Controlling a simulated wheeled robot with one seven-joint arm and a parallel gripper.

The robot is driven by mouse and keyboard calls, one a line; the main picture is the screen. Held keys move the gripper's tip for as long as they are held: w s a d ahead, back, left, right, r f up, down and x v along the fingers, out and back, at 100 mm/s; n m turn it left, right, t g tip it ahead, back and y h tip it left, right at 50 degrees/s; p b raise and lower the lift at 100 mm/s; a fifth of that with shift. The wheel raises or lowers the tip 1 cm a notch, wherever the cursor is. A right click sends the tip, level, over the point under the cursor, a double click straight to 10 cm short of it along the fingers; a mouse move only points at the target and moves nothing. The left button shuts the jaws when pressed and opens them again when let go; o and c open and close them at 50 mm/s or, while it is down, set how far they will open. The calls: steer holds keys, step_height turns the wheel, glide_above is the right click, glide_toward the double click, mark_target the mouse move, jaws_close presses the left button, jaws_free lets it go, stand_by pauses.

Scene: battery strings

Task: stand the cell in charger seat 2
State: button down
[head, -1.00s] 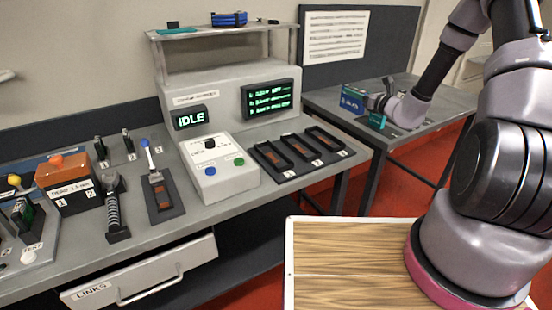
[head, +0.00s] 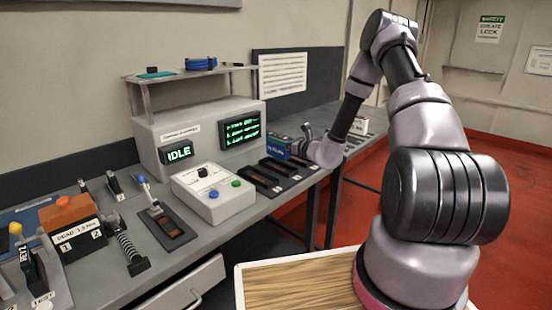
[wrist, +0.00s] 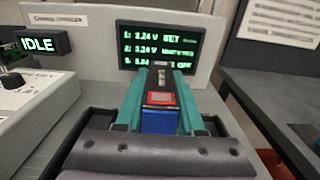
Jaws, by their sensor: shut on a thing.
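My gripper (wrist: 160,108) has its teal fingers closed on both sides of the cell (wrist: 160,121), which has a blue body, a dark top and a red patch. In the head view the blue cell (head: 277,148) is in my gripper (head: 290,148), over the back right of the charger's seat row. The dark charger seats (head: 267,181) lie in a row right of the control box. Seat trays show on both sides of my fingers in the wrist view. The cell's lower end is hidden, so I cannot tell whether it touches a seat.
The charger display (wrist: 190,45) stands behind the cell, lit with green text. The IDLE display (head: 179,153) and control box (head: 213,191) are to the left. An orange-topped box (head: 75,226) and a dark stand (head: 165,221) are further left. A second table (head: 352,140) lies right, across a gap.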

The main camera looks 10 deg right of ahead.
mark_target(278, 152)
steer(key=shift+f, duration=2.7)
steer(key=shift+f, duration=0.1)
steer(key=c, duration=0.5)
jaws_free()
steer(key=shift+f, duration=0.1)
